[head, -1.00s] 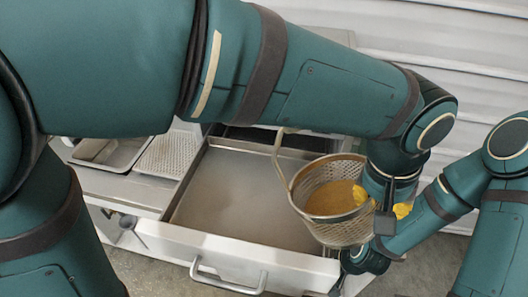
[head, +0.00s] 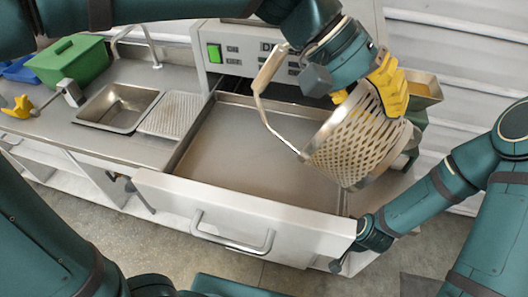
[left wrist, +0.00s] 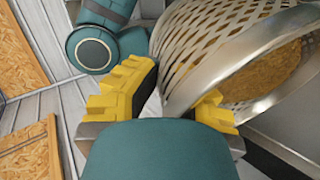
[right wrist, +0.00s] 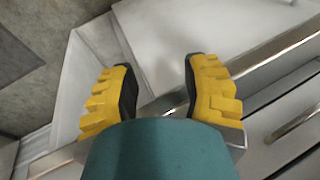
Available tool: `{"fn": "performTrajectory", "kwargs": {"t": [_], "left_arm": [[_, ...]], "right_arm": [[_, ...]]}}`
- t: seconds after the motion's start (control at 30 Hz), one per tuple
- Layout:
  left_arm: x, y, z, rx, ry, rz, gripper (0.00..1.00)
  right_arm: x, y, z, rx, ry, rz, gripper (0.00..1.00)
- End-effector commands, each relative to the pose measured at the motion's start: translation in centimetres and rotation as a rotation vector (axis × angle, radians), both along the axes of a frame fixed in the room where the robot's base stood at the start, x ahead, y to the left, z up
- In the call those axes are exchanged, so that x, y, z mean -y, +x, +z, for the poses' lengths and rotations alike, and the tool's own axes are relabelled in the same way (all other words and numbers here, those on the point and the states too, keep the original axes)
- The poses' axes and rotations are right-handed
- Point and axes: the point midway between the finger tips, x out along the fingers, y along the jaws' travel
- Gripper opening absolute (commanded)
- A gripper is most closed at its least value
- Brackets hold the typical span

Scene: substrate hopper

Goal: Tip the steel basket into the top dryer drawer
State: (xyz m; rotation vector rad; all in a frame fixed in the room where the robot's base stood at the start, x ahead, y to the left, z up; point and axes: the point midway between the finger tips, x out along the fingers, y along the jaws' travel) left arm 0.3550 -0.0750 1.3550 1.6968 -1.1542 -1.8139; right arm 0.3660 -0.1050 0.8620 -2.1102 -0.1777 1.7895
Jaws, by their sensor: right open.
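The steel basket (head: 358,145), perforated with a long pale handle, hangs tilted over the right side of the open top dryer drawer (head: 240,150). My left gripper (head: 365,92) is shut on the basket's wall. The left wrist view shows brown grains (left wrist: 275,75) inside the basket (left wrist: 205,45); the head view hides them. The visible drawer floor is bare. My right gripper (head: 347,258) is low at the drawer front's right corner. In the right wrist view it is open and empty (right wrist: 160,90), over the pale drawer front.
The dryer panel with a green button (head: 214,53) stands behind the drawer. A small tray with orange contents (head: 425,88) stands behind the basket at right.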

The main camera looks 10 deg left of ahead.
Motion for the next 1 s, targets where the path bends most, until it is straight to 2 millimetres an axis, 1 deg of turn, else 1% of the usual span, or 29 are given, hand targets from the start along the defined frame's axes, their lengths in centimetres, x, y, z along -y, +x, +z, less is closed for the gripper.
{"fn": "performTrajectory", "kwargs": {"t": [0.03, 0.3, 0.43, 0.5, 0.77, 1.0], "left_arm": [[-0.4, 0.2, -0.3, -0.008, -0.030, 0.003, 0.00], [-2.3, 1.0, -0.6, -0.069, -0.168, 0.003, 0.00], [-3.3, 1.5, -0.7, -0.101, -0.246, 0.003, 0.00], [-4.0, 1.8, 0.1, -0.124, -0.294, 0.004, 0.00], [-6.6, 2.9, 2.0, -0.201, -0.474, 0.003, 0.00], [-8.5, 3.7, 3.9, -0.258, -0.604, 0.001, 0.00]], "right_arm": [[0.0, 0.0, -1.2, 0.000, -0.002, 0.000, 0.47], [-0.2, -0.2, -4.7, -0.006, -0.006, 0.003, 0.47], [-0.3, -0.8, -6.3, -0.020, -0.003, 0.013, 0.47], [-0.3, -0.9, -6.6, -0.024, -0.002, 0.017, 0.47], [-0.4, -1.4, -8.0, -0.034, 0.001, 0.026, 0.47], [-0.4, -1.6, -8.3, -0.037, 0.002, 0.029, 0.47]]}}
